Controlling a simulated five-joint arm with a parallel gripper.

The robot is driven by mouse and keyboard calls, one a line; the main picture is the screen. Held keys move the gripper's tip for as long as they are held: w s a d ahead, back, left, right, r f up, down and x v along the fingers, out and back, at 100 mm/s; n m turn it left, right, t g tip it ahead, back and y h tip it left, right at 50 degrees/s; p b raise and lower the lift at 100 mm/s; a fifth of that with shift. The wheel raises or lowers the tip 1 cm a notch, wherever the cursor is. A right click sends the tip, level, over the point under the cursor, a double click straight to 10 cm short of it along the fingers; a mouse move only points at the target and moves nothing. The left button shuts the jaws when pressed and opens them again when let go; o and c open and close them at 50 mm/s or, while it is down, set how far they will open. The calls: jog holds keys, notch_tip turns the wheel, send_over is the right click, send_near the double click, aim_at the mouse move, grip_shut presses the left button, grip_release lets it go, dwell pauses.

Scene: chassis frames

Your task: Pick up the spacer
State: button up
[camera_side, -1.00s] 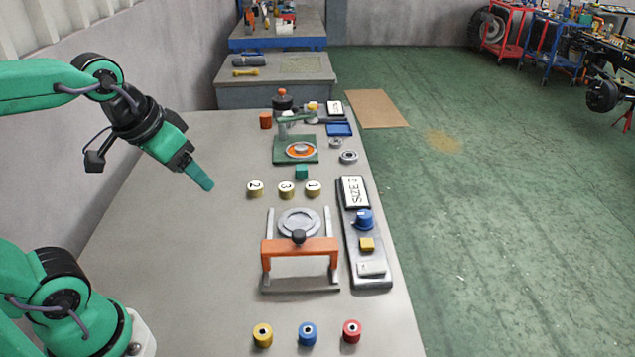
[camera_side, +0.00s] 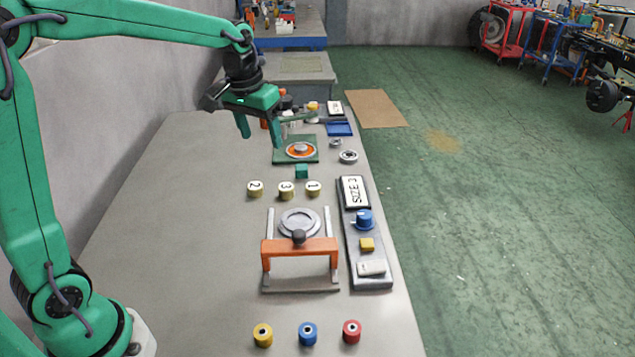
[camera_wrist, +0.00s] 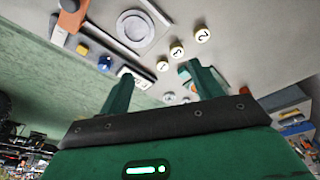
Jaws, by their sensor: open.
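My gripper (camera_side: 261,136) is open and empty, with its two fingers pointing down above the far part of the bench, left of the green fixture. The wrist view also shows both fingers of my gripper (camera_wrist: 158,80). Three short pale-topped cylinders stand in a row mid-bench: cylinder 2 (camera_side: 255,188), cylinder 3 (camera_side: 286,190) and cylinder 1 (camera_side: 313,188). A sign (camera_side: 355,192) reads SIZE 3.
An orange-barred frame (camera_side: 300,246) with a round plate stands nearer. Yellow (camera_side: 263,335), blue (camera_side: 308,334) and red (camera_side: 352,331) bushings line the front. The green fixture (camera_side: 283,157) and metal rings (camera_side: 348,157) stand farther back. The bench's left side is clear.

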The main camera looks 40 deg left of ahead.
jog(key=w+a+f+n+g, duration=0.1)
jog(key=w+a+f, duration=0.2)
jog(key=w+f, duration=0.4)
jog(key=g, duration=0.1)
send_over(286, 187)
jog(key=shift+n, duration=0.3)
jog(key=f, duration=0.7)
jog(key=shift+w+d, duration=0.1)
jog(key=shift+w, duration=0.1)
jog(key=shift+f, duration=0.1)
jog(key=shift+f, duration=1.3)
jog(key=shift+f, duration=0.1)
jog(key=shift+s+f, duration=0.15)
jog(key=shift+f, duration=2.35)
jog(key=shift+c, duration=0.3)
